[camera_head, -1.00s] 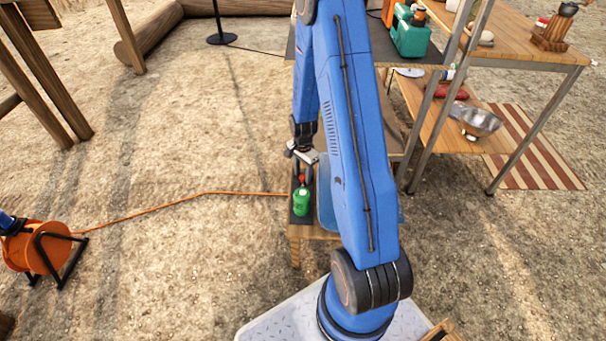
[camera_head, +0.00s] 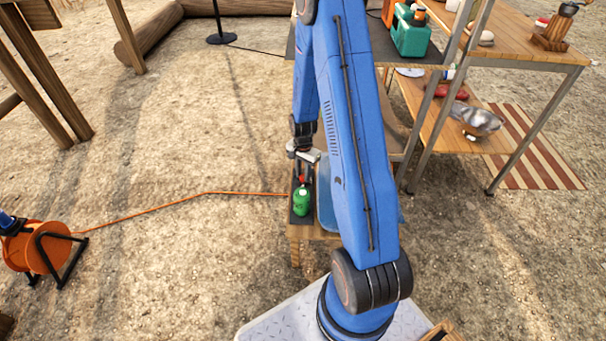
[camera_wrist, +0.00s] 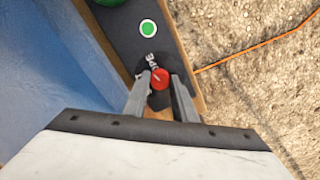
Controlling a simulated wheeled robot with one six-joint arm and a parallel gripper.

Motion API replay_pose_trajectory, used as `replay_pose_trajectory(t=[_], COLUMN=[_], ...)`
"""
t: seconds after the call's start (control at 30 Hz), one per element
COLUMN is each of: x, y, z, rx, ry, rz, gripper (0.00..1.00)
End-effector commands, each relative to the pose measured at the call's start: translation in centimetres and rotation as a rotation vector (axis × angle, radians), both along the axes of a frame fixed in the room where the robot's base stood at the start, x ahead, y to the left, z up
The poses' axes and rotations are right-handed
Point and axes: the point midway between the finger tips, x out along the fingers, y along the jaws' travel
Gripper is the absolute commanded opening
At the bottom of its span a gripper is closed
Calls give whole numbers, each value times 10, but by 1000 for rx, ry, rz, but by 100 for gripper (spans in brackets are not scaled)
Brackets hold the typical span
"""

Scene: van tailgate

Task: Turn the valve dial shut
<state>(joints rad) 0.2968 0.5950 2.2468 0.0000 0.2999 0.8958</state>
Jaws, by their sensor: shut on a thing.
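The valve dial (camera_wrist: 160,78) is a small red knob with a pale pointer mark. It sits on a dark round plate with white lettering (camera_wrist: 151,60), partly covered by my fingers. My gripper (camera_wrist: 161,88) points down at it in the wrist view, one finger on each side, shut on the dial. In the head view my gripper (camera_head: 304,172) is above the low wooden stand (camera_head: 310,232), and a bit of red shows by the fingertips. A green canister (camera_head: 301,202) stands on the dark top of the stand, just in front of the gripper.
A green dot in a white ring (camera_wrist: 148,29) marks the dark panel. An orange cable (camera_head: 180,200) runs from a reel (camera_head: 38,248) to the stand. A blue translucent thing (camera_wrist: 60,90) is beside the panel. Wooden shelves (camera_head: 520,55) stand at right; open ground lies left.

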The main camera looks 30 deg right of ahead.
Motion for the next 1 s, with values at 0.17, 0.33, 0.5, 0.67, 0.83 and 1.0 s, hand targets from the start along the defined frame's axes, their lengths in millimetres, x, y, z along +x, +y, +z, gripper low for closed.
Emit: replay_pose_trajectory(t=[0.17,0.33,0.5,0.67,0.83,1.0], x=[0,0,0,0,0,0], y=[0,0,0,0,0,0], z=[0,0,0,0,0,0], rx=[0,0,0,0,-1,-1], ry=[0,0,0,0,-1,-1], rz=[158,320,483,634,796,953], gripper=[2,2,2,2,2,2])
